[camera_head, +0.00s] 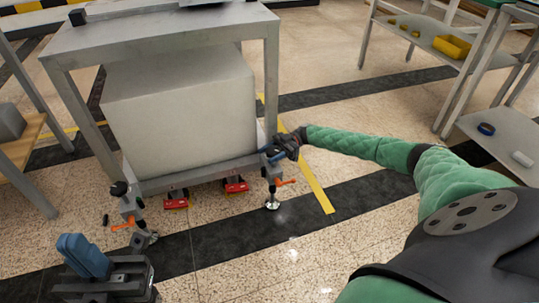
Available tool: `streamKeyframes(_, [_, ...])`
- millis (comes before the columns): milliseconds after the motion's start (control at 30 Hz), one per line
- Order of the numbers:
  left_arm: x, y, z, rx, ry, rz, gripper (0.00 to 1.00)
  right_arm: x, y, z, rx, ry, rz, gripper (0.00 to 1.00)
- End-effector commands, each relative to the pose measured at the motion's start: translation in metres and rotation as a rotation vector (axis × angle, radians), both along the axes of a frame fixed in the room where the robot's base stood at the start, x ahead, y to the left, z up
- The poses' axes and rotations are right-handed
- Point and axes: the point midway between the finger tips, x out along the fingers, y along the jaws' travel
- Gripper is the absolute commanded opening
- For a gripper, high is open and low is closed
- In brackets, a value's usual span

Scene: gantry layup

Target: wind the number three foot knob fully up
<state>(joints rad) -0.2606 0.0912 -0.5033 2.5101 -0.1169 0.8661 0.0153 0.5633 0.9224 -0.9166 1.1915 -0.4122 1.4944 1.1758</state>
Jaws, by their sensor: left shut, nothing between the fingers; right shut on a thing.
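A grey metal frame (165,40) with a big pale block (180,100) stands on adjustable feet. The front left foot has a black knob (119,188), an orange lever (124,226) and a pad on the floor. The front right foot shows an orange lever (286,182) and a round pad (272,205). My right gripper (272,153) is shut at the top of this front right foot; its knob is mostly hidden by the fingers. No number is readable. My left gripper (85,255), with blue fingers, is shut and empty at the lower left, apart from the frame.
Two red units (176,204) sit under the frame. A shelf rack (430,42) with a yellow bin (452,46) stands at the right. A wooden-topped bench (20,150) is at the left. The floor in front is clear.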

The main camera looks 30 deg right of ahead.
Motion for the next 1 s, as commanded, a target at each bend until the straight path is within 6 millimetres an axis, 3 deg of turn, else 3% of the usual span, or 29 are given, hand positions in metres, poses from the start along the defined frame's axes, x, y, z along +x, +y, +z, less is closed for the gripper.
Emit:
streamKeyframes(300, [0.0, 0.0, 0.0, -0.003, 0.001, 0.0, 0.0, 0.0, 0.0, 0.0, -0.001, 0.0, 0.0, 0.26])
streamKeyframes(333, [0.0, 0.0, 0.0, -0.003, 0.0, 0.0, 0.0, 0.0, 0.0, 0.0, -0.001, 0.0, 0.0, 0.55])
streamKeyframes(400, [0.0, 0.0, 0.001, -0.006, 0.001, 0.001, 0.0, 0.0, 0.0, 0.0, 0.0, 0.0, 0.0, 0.68])
streamKeyframes(433, [0.0, 0.0, 0.001, -0.007, 0.001, 0.001, 0.0, 0.0, 0.0, 0.0, 0.0, 0.0, 0.0, 0.71])
streamKeyframes(767, [0.001, 0.0, 0.003, -0.011, 0.001, 0.002, 0.0, 0.0, -0.003, 0.0, 0.0, 0.0, -0.001, 0.71])
streamKeyframes(1000, [0.0, 0.002, 0.009, -0.014, 0.0, -0.004, 0.0, 0.003, -0.034, 0.001, -0.001, 0.0, -0.003, 0.71])
